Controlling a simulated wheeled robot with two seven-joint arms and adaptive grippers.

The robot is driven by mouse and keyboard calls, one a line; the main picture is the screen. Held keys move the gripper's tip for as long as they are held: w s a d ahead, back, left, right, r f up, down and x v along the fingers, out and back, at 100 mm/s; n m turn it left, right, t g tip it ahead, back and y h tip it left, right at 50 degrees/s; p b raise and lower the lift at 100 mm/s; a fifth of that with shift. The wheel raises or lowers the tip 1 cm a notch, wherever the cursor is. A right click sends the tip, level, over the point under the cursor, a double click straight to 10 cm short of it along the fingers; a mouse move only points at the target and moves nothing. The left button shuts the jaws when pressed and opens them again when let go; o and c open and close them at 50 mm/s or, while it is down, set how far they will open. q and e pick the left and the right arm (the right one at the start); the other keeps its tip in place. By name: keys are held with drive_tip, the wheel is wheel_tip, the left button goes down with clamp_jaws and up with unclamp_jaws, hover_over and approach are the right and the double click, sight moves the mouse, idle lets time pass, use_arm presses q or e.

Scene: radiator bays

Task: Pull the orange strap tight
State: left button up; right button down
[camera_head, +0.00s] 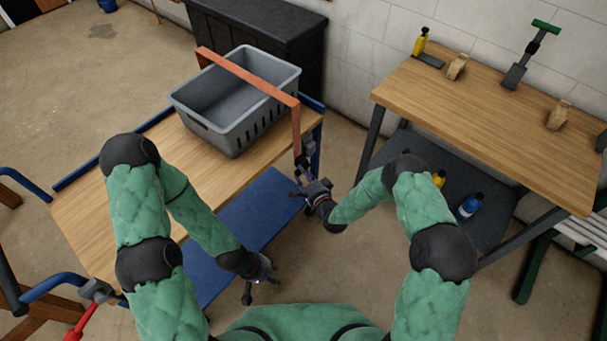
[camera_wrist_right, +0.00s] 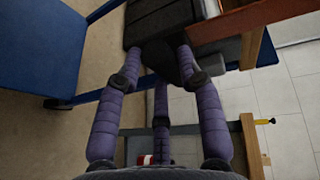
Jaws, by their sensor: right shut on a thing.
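The orange strap (camera_head: 248,75) runs over the grey crate (camera_head: 225,139) and hangs down its right side. It also shows at the top right of the right wrist view (camera_wrist_right: 235,20). A dark buckle-like block (camera_head: 305,154) sits at the strap's lower end by the cart's edge. My right gripper (camera_head: 308,183) is at this block. In the right wrist view its purple fingers (camera_wrist_right: 165,60) are closed against the dark block (camera_wrist_right: 160,22); the exact contact is partly hidden. My left gripper (camera_head: 262,284) hangs below the cart top, fingers apart and empty, away from the strap.
The crate stands on a wooden-topped cart (camera_head: 92,210) with blue rails and a blue lower shelf (camera_head: 240,225). A wooden workbench (camera_head: 480,120) with bottles and tools stands at the right. A black cabinet (camera_head: 265,35) is behind. Floor shows between cart and bench.

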wheel_tip(320, 180, down, 2)
drive_tip(key=shift+b, duration=0.45)
drive_tip(key=c, duration=1.1)
unclamp_jaws()
drive_tip(key=shift+f, duration=0.1)
drive_tip(key=o, duration=0.3)
drive_tip(key=v, duration=1.2)
